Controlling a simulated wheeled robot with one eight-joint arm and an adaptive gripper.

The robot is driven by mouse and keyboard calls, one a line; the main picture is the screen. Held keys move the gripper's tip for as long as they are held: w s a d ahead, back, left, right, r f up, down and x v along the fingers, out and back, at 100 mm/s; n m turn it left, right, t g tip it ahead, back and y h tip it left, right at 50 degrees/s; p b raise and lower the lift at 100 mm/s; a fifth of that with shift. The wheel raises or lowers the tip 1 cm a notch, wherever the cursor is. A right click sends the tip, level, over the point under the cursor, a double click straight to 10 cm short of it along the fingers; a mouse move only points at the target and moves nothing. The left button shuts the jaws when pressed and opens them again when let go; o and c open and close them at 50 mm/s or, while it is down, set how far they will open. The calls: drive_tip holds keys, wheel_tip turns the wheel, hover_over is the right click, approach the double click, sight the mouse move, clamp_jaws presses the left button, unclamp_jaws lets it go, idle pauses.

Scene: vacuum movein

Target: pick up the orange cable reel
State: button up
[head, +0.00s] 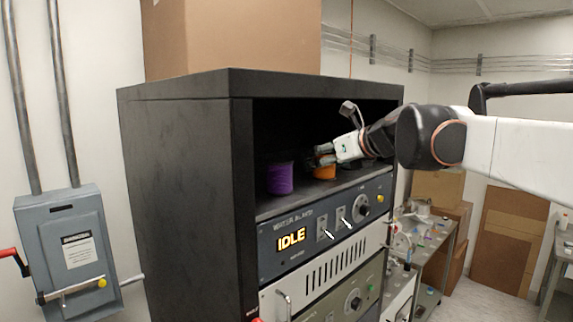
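The orange cable reel (324,172) stands on the shelf inside the dark rack cabinet, in the head view. A purple reel (279,179) stands to its left, with a small gap between them. My gripper (323,154) reaches into the shelf opening from the right. Its fingers are at the top of the orange reel and hide part of it. The fingers are small and dark here, so I cannot tell whether they are open, shut or touching the reel.
The black rack cabinet (180,180) closes the shelf with its left wall and top. A cardboard box (235,38) sits on top. Below the shelf is a panel reading IDLE (291,239). A dark object lies right of the orange reel, partly hidden by my arm.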

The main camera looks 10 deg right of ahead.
drive_tip(key=shift+w+f, duration=0.15)
drive_tip(key=shift+w, duration=0.3)
drive_tip(key=c, duration=0.8)
drive_tip(key=shift+s, duration=0.1)
